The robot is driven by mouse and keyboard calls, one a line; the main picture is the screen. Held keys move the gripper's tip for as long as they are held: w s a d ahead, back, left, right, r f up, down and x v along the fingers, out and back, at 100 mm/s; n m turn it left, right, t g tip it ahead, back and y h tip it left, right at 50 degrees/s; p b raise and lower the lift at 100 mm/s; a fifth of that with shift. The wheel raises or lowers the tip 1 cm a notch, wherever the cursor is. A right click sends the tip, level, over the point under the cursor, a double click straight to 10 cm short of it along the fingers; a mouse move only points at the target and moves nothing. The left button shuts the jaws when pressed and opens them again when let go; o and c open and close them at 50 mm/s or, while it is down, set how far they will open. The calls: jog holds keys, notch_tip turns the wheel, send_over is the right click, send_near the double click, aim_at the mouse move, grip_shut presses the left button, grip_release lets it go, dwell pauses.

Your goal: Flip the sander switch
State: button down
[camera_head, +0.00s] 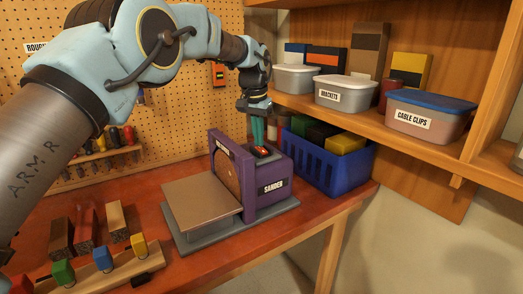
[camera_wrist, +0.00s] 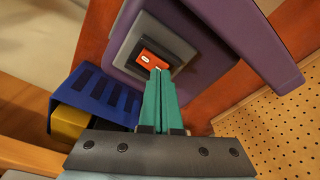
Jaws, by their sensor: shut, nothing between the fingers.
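The purple sander (camera_head: 272,170) stands on a grey base on the red-brown workbench, with a flat brown table and a disc at its left. Its red switch (camera_head: 263,150) is on top, in a grey plate. In the wrist view the red switch (camera_wrist: 152,60) shows a small white mark, and the purple housing (camera_wrist: 200,35) surrounds the plate. My gripper (camera_head: 258,142) is above the sander's top, pointing down. Its teal fingers (camera_wrist: 158,72) are shut and empty, with the tips at the switch's lower edge in the wrist view. I cannot tell whether they touch it.
A blue crate (camera_head: 325,170) with several blocks stands close behind the sander at right. A shelf above holds labelled bins (camera_head: 345,95). A pegboard (camera_head: 60,95) is at the back left. Wooden blocks (camera_head: 88,228) and a rack of coloured pegs (camera_head: 100,265) lie at front left.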

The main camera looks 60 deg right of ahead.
jog(key=shift+f, duration=0.3)
jog(key=shift+r, duration=0.1)
notch_tip(320, 180, up, 3)
jog(key=shift+f+p, duration=0.15)
jog(key=shift+p, duration=1)
jog(key=shift+r, duration=2.1)
